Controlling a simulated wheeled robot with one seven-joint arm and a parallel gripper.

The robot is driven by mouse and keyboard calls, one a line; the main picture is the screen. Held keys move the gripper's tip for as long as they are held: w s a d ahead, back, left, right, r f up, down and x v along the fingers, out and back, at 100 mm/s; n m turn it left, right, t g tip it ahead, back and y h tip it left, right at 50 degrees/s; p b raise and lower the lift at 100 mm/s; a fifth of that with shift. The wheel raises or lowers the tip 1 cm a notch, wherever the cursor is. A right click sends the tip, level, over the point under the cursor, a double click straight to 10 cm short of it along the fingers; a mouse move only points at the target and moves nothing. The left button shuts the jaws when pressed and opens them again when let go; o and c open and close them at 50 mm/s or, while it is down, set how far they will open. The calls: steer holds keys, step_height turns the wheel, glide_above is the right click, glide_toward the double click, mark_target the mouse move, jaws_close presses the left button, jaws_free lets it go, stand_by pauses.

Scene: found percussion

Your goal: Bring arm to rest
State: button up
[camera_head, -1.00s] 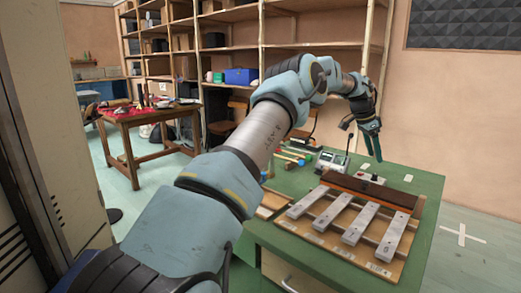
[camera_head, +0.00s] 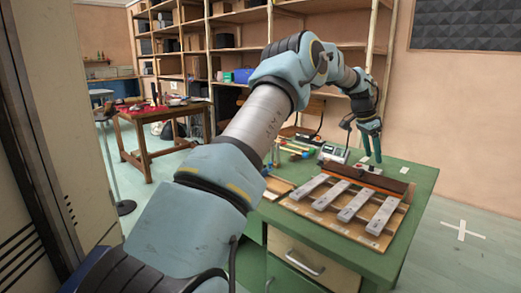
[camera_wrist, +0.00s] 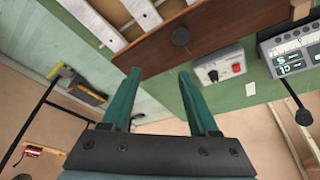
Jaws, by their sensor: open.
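My gripper (camera_head: 372,143) is above the far side of the green workbench (camera_head: 421,192), pointing down, at the end of my raised, bent arm. Its two green fingers are apart with nothing between them in the wrist view (camera_wrist: 165,95). A metal-bar instrument (camera_head: 341,198) with several grey bars lies on the bench below and in front of the gripper. A brown wooden board (camera_head: 365,178) stands along its back edge; it also shows in the wrist view (camera_wrist: 190,38), ahead of the fingertips.
A grey meter (camera_head: 333,153) and a small box with a red button (camera_wrist: 220,66) stand at the back of the bench. Mallets and tools (camera_head: 294,148) lie at its left. A wooden table (camera_head: 160,112) and shelves (camera_head: 240,55) stand behind. Open floor shows to the right.

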steer(key=s+a+r+n+t+y+p, duration=0.1)
steer(key=s+a+n, duration=0.35)
steer(key=a, duration=0.95)
steer(key=s+a+r+n+y+p, duration=0.1)
steer(key=s+a+n+y+p, duration=0.3)
steer(key=a, duration=0.9)
steer(key=s+a+f+n+h, duration=0.1)
steer(key=s+a+n, duration=0.5)
steer(key=s+a, duration=1.1)
steer(key=shift+s+f+b, duration=0.35)
steer(key=shift+s, duration=0.75)
steer(key=shift+n, duration=0.25)
